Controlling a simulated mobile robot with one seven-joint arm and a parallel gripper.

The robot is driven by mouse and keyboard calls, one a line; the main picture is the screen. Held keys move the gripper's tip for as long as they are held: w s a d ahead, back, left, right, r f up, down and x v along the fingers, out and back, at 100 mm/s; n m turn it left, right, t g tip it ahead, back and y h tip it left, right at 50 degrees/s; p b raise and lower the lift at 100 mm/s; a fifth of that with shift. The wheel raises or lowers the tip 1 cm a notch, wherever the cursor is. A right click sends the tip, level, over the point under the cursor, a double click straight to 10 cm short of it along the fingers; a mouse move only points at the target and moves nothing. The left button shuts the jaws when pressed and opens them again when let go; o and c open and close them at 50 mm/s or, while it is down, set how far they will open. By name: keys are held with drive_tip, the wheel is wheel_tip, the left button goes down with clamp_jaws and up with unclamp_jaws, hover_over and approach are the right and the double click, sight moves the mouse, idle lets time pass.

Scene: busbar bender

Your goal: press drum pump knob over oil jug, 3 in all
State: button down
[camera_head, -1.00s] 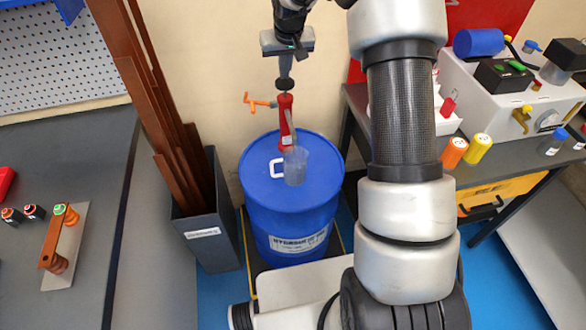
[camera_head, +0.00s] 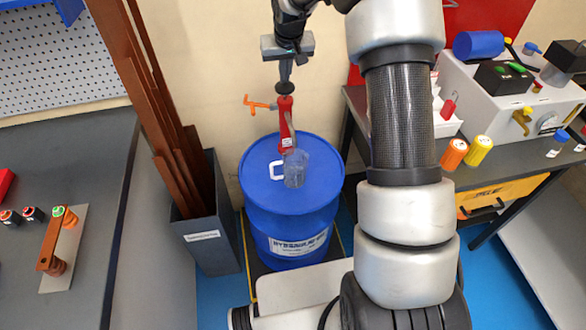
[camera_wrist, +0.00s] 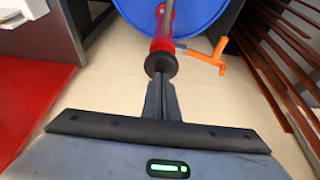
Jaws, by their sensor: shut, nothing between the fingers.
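A red drum pump (camera_head: 286,122) with an orange lever (camera_head: 258,104) stands on the blue drum (camera_head: 258,190). Its round black knob (camera_head: 285,88) is at the top of the pump. My gripper (camera_head: 285,78) is shut and empty, fingers pointing down at the knob. In the wrist view, the fingertips (camera_wrist: 160,76) overlap the knob (camera_wrist: 160,64); I cannot tell whether they touch it. The clear oil jug (camera_head: 296,170) stands upright on the drum lid, in front of the pump, with a white handle at its left. Its fill level is unclear.
A grey bin (camera_head: 210,215) with long brown bars (camera_head: 150,95) stands left of the drum. A grey bench (camera_head: 85,170) is at the left. A workbench with a white machine (camera_head: 490,95) is at the right, beyond my arm.

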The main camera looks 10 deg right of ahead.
drive_tip(key=shift+r+p, duration=1.55)
drive_tip(key=shift+r, duration=1.05)
drive_tip(key=shift+f, duration=0.2)
drive_tip(key=shift+s+f+b, duration=0.1)
drive_tip(key=shift+f+b, duration=2.05)
drive_tip(key=shift+f, duration=0.95)
drive_tip(key=shift+r+p, duration=2.05)
drive_tip(key=shift+r, duration=1.25)
drive_tip(key=shift+f, duration=0.25)
drive_tip(key=shift+f+b, duration=2.1)
drive_tip(key=shift+f, duration=0.95)
